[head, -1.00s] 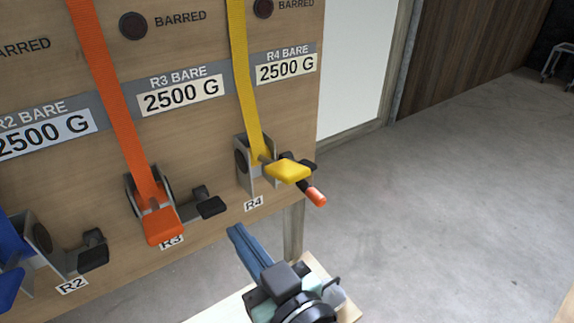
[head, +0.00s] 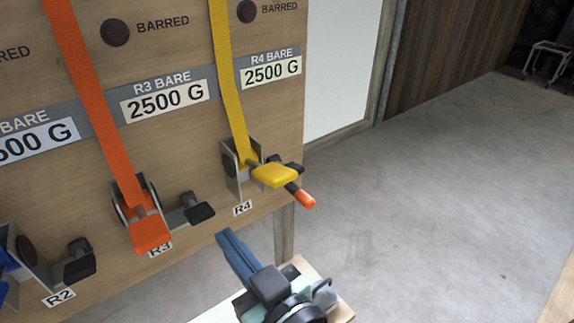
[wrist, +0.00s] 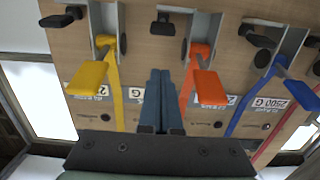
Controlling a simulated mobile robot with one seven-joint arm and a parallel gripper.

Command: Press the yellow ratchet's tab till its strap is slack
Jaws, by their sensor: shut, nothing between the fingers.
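The yellow ratchet (head: 243,172), labelled R4, sits low on the wooden board. Its yellow strap (head: 228,80) runs up from it and looks straight. Its yellow tab (head: 276,175) sticks out toward the right, with an orange-tipped bar (head: 305,198) and a dark piece beside it. In the wrist view the yellow tab (wrist: 88,78) lies left of the fingers. My gripper (head: 223,237) is shut and empty, below the R4 label and apart from the ratchet. In the wrist view my gripper (wrist: 161,74) points between the yellow and orange ratchets, near a black tab (wrist: 163,27).
The orange ratchet (head: 150,232), R3, with its black tab (head: 198,209), is left of the yellow one. A blue ratchet (wrist: 275,68) stands beyond it. A "2500 G" plate (head: 271,71) is above R4. Open concrete floor (head: 430,200) lies to the right.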

